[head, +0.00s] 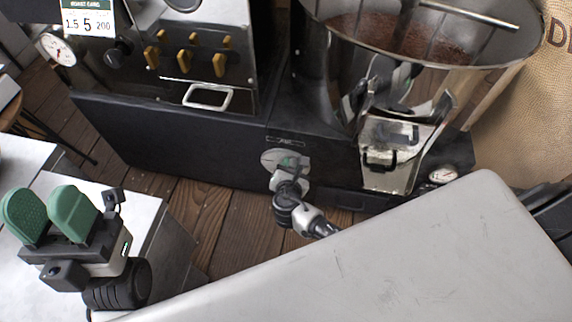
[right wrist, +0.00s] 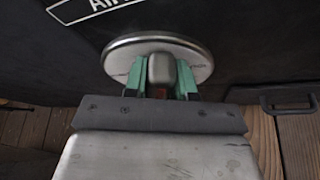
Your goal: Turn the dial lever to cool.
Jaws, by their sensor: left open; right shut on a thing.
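The dial (head: 284,158) is a round metal plate on the black front of the roaster base, in the middle of the head view. In the right wrist view the dial plate (right wrist: 195,57) shows close up, with small lettering on its rim too blurred to read. Its lever (right wrist: 161,70) is a grey knob standing between the green fingers of my right gripper (right wrist: 161,80), which is shut on it. In the head view my right gripper (head: 288,166) hides most of the lever. My left gripper (head: 50,214), with green pads, is open and empty above the pale table at the left.
A grey metal surface (head: 420,250) fills the lower right, close to my right arm. A metal hopper (head: 400,70) with brown beans stands above right. A panel with yellow levers (head: 183,60) is above left. Plank floor (head: 235,235) shows between.

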